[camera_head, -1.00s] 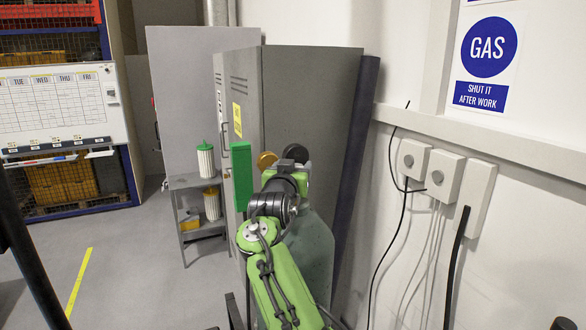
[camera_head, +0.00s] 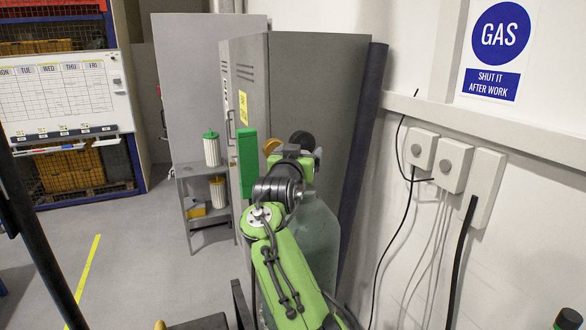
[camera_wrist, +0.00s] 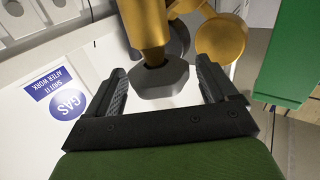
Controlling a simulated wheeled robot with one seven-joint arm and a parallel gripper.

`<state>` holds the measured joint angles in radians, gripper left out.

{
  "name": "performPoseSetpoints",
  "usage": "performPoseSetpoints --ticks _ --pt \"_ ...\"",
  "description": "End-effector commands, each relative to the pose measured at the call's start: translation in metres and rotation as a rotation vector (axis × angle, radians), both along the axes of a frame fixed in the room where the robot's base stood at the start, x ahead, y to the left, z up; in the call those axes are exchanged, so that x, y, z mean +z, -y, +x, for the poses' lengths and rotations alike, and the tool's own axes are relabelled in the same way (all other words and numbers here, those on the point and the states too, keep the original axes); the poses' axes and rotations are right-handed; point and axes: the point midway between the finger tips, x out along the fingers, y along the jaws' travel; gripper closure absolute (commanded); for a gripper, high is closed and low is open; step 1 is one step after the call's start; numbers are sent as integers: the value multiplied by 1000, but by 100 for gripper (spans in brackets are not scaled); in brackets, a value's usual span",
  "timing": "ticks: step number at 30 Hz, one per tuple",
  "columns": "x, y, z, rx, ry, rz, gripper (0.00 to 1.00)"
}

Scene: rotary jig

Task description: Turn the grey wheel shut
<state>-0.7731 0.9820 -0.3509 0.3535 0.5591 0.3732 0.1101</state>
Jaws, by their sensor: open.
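The grey wheel (camera_wrist: 160,84) is a dark, faceted knob on a brass valve stem (camera_wrist: 145,28) in the wrist view. My gripper (camera_wrist: 161,72) is open, one dark finger on each side of the wheel. Gaps show between the wheel and both fingers, so neither appears to touch it. In the head view the grey-green gas cylinder (camera_head: 320,235) stands behind my arm. There the wheel and my fingertips are hidden by my wrist.
A brass round gauge (camera_wrist: 221,38) sits close by the right finger. A green block (camera_head: 247,162) stands left of the valve, near the open grey cabinet (camera_head: 310,85). Wall sockets (camera_head: 452,163) with hanging cables are at right. Floor at left is clear.

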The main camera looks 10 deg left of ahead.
Motion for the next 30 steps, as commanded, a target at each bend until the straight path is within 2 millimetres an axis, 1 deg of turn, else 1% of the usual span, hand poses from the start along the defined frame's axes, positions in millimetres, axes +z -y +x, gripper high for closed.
performPoseSetpoints --ticks 1,5,11,18,21,25,30 --pt "-9 -1 -6 2 0 3 14" --pt "-15 0 -23 3 -1 3 14" --pt "-15 0 -62 5 -1 4 14" --pt "-13 2 -121 6 -1 2 14" --pt "-9 3 -139 4 -1 2 14" --pt "-7 5 -150 1 -1 1 14" --pt "-5 5 -152 0 -1 0 14"
